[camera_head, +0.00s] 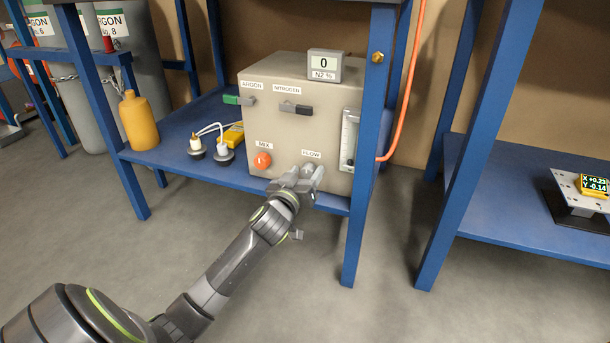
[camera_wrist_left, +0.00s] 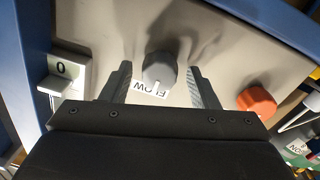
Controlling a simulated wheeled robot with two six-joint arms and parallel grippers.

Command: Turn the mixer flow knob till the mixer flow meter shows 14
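The mixer is a beige box (camera_head: 290,130) on the lower blue shelf. Its grey flow knob (camera_wrist_left: 160,68) shows in the left wrist view, above an upside-down FLOW label. My left gripper (camera_head: 312,172) is at the knob in the head view and largely hides it. In the wrist view my left gripper (camera_wrist_left: 158,76) is open, with one finger on each side of the knob and visible gaps. My right gripper is out of view.
An orange MIX knob (camera_head: 262,160) sits left of the flow knob. A display (camera_head: 324,65) on the box reads 0 N2 %. A blue shelf post (camera_head: 367,150) stands close to the right.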

